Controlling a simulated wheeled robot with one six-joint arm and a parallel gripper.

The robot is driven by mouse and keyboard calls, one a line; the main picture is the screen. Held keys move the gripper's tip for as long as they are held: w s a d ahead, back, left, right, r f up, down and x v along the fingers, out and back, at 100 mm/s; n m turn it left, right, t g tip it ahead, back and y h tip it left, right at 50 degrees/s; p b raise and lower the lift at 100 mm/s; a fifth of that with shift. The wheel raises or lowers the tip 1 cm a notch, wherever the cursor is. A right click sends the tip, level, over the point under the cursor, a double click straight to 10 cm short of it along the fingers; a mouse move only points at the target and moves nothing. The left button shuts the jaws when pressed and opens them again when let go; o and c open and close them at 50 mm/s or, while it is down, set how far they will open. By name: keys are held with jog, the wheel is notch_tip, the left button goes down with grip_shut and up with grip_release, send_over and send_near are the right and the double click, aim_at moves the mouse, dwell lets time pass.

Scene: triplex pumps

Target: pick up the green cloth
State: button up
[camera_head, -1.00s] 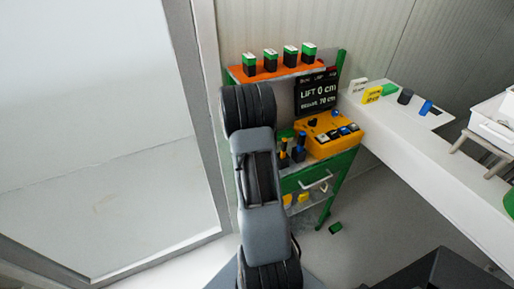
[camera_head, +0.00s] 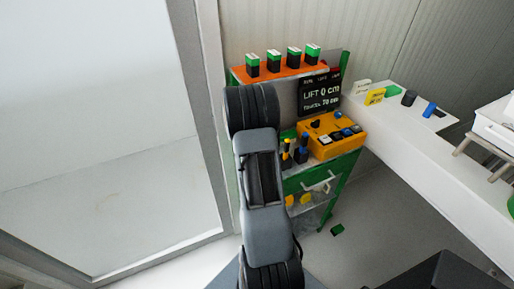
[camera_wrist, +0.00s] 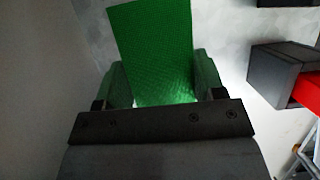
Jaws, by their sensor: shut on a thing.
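The green cloth (camera_wrist: 152,45) is a textured green sheet in the wrist view.
A green cart (camera_head: 335,190) stands beyond my arm, with an orange top shelf (camera_head: 290,74) and a yellow box (camera_head: 318,149). A white bench (camera_head: 400,135) runs right. A small green object (camera_head: 337,229) lies on the floor. A dark box with red (camera_wrist: 280,70) is at the right in the wrist view.

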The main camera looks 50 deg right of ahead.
jog(key=v, duration=0.3)
jog(key=shift+d+r+b, duration=0.2)
jog(key=shift+r+b, duration=0.05)
jog(key=shift+b, duration=0.1)
jog(key=w+a+b, duration=0.1)
jog(key=w+a, duration=0.2)
jog(key=a, duration=0.5)
jog(key=w+a+b, duration=0.1)
jog(key=w+a, duration=0.2)
jog(key=a, duration=0.5)
jog(key=shift+w, duration=0.15)
